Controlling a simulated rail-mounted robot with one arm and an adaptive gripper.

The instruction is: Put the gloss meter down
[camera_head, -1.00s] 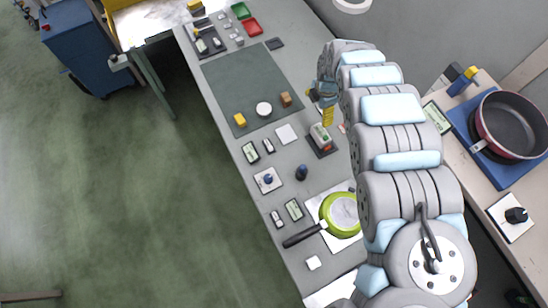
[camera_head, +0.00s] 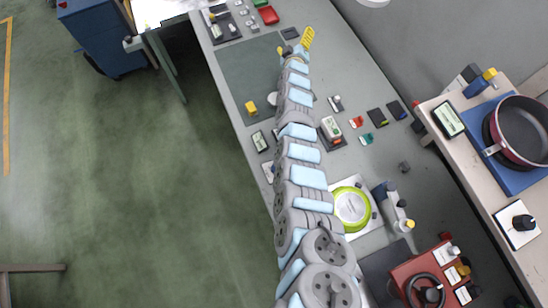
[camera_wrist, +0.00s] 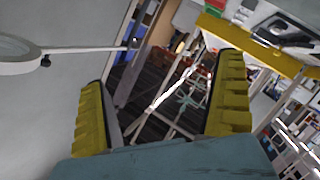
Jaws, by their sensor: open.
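My gripper (camera_head: 306,38) is at the far end of the bench in the head view, raised, with its yellow fingers pointing away. In the wrist view its two yellow ribbed fingers (camera_wrist: 165,108) stand wide apart with nothing between them. A small pale device with green and red marks (camera_head: 331,128), which looks like the gloss meter, sits on a dark pad to the right of my arm, well apart from the gripper. I cannot read its label.
The grey bench (camera_head: 375,75) has free room right of the gripper. A dark green mat (camera_head: 245,75) lies left of my arm, with a yellow block (camera_head: 251,107). A lime pan (camera_head: 351,207) and a red machine (camera_head: 422,273) are nearer. A dark red pan (camera_head: 522,130) stands at right.

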